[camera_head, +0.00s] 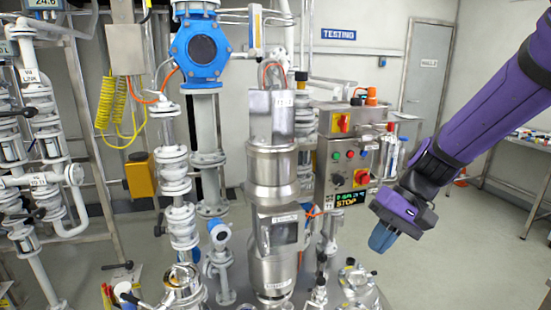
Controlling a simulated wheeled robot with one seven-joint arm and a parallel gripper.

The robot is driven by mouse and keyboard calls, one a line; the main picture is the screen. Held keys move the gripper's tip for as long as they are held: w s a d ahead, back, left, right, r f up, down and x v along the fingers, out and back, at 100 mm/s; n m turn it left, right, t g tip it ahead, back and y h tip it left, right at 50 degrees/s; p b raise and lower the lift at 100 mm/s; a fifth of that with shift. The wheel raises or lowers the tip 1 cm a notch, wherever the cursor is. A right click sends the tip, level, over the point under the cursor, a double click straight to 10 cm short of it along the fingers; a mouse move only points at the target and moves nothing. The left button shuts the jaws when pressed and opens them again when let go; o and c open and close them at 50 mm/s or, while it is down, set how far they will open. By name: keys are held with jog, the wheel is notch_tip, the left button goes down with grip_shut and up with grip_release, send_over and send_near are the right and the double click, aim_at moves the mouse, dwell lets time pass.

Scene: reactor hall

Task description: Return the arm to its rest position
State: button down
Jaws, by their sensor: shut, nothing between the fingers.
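My arm reaches in from the right edge as a thick purple link with a black joint. My gripper (383,238) hangs at its end, right of the control box, and points down and slightly left. Its bluish fingers are together and nothing shows between them. It appears clear of the equipment around it, though its exact distance from the control box cannot be told. The rest of my arm is cut off by the right edge.
A steel control box (345,165) with buttons and a "STOP" display stands left of my gripper. A steel reactor column (271,165) and white piping (177,185) fill the middle and left. A table (533,143) stands at right. The floor (450,265) below right looks clear.

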jog(key=s+d+r+n+t+h, duration=0.1)
jog(key=s+d+r+t+h, duration=0.5)
jog(key=s+d+r, duration=0.4)
jog(key=s+r+t, duration=0.1)
jog(key=s+r, duration=0.2)
jog(key=s, duration=0.1)
jog(key=shift+s+d+r, duration=0.25)
jog(key=shift+r, duration=0.05)
dwell(0.4)
